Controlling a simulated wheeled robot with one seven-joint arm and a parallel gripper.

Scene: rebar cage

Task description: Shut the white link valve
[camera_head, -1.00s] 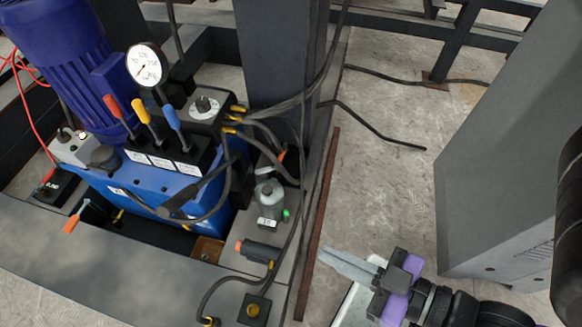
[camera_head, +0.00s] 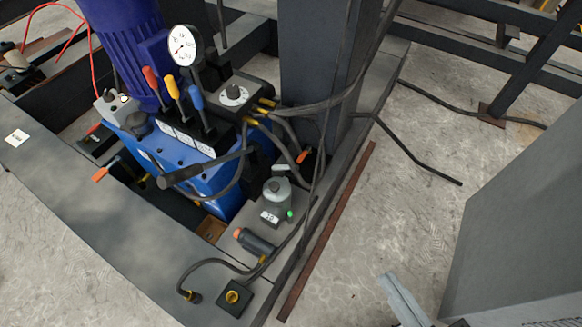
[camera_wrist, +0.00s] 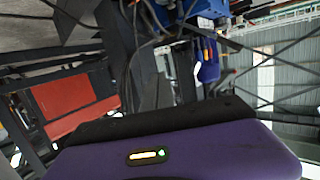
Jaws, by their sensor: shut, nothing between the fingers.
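No part is clearly marked as the white link valve, and I cannot tell which one it is. A round knob on a white dial (camera_head: 233,95) sits on a dark block behind the blue power unit (camera_head: 190,165). A small whitish block with a black knob (camera_head: 112,103) sits at the unit's left. A grey-green capped fitting (camera_head: 277,190) with a white label stands on the ledge. My gripper (camera_head: 392,283) is shut and empty over the floor at lower right, well apart from all of these. The wrist view shows its purple body (camera_wrist: 170,157); its fingertips are hidden there.
Red, yellow and blue levers (camera_head: 173,88) and a gauge (camera_head: 182,45) rise from the unit. Black hoses (camera_head: 290,145) loop around a dark post (camera_head: 318,50). A large grey cabinet (camera_head: 520,220) stands at right. Bare floor (camera_head: 400,210) lies between.

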